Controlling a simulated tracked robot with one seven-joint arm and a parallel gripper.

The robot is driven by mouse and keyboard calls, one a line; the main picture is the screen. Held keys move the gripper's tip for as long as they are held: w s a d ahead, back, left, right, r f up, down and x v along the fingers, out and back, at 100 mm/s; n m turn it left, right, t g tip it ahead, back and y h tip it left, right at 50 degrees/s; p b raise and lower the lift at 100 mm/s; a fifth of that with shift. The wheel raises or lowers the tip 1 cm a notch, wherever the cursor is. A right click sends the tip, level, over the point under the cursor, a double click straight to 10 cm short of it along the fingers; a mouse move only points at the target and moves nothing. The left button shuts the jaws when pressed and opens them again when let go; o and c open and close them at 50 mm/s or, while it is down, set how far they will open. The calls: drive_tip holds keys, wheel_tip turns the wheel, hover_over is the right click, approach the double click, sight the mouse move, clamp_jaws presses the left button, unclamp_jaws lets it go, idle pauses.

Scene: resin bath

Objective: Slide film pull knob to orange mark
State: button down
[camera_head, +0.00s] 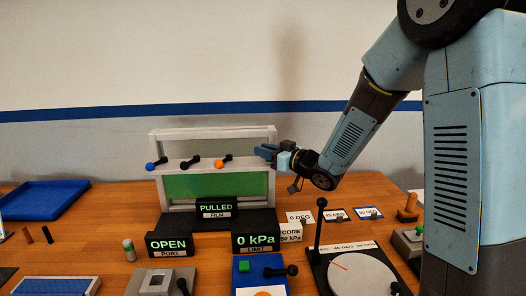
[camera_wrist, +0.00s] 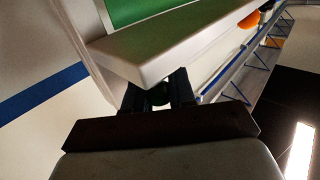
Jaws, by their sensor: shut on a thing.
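The white film frame (camera_head: 213,133) stands at the back of the bench, with green film (camera_head: 200,187) below its crossbar. My gripper (camera_head: 265,152) is at the right end of the frame, right of the orange mark. In the wrist view my gripper (camera_wrist: 160,92) is shut on a small dark thing, apparently the film pull knob (camera_wrist: 160,97), under the white bar's end. The knob is mostly hidden. The orange mark (camera_wrist: 250,20) shows beyond. The film display (camera_head: 216,208) reads PULLED.
In front stand displays reading OPEN (camera_head: 169,244) and 0 kPa (camera_head: 255,241), and a white turntable (camera_head: 362,273) with a black post. Angle cards (camera_head: 335,214) lie at the right. A blue tray (camera_head: 43,199) lies at the far left.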

drive_tip(key=c, duration=1)
unclamp_jaws()
drive_tip(key=shift+s+d, duration=0.1)
drive_tip(key=shift+d, duration=0.05)
drive_tip(key=v, duration=1.3)
drive_tip(key=shift+s+d, duration=0.2)
